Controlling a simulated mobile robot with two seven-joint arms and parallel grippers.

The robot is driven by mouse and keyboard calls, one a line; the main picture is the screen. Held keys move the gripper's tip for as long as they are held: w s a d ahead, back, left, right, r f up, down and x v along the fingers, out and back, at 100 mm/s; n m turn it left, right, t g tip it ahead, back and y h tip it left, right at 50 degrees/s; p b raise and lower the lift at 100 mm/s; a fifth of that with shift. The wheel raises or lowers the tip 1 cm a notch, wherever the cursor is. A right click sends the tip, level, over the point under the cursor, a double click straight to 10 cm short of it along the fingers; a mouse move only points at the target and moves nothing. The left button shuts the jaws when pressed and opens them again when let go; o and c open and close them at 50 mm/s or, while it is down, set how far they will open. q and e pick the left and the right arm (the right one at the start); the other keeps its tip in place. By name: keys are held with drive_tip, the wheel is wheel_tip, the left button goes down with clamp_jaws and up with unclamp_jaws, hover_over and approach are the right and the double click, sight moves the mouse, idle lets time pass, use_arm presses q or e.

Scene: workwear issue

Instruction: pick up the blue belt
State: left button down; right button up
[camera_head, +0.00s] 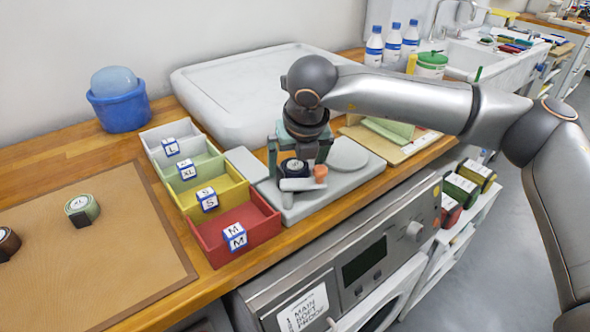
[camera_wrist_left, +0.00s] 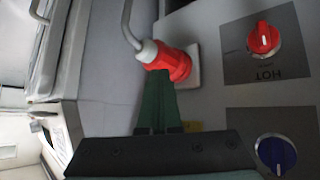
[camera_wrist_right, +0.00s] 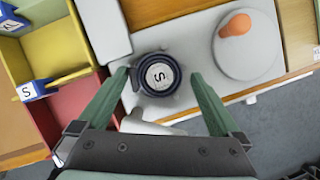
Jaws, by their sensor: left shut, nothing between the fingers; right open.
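The blue belt is a dark navy roll with a white round label marked S; it sits on a light grey platform and shows in the right wrist view (camera_wrist_right: 158,75) and in the head view (camera_head: 292,167). My right gripper (camera_head: 297,160) is open above it and points down. In the right wrist view its green fingers (camera_wrist_right: 160,78) lie on either side of the roll, and I cannot tell whether they touch it. My left gripper (camera_wrist_left: 160,92) is out of the head view; in its wrist view it is shut and empty, in front of a red fitting (camera_wrist_left: 170,62).
Left of the platform (camera_head: 305,205) stand a red bin (camera_head: 262,218), a yellow bin (camera_head: 235,190) and paler ones. An orange piece (camera_head: 320,172) lies close to the belt. A green roll (camera_head: 82,210) and a brown roll (camera_head: 8,243) lie on a brown mat (camera_head: 120,250).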

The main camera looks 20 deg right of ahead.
drive_tip(key=shift+w+f, duration=0.15)
drive_tip(key=shift+f, duration=0.2)
drive_tip(key=shift+c, duration=0.2)
drive_tip(key=c, duration=1.4)
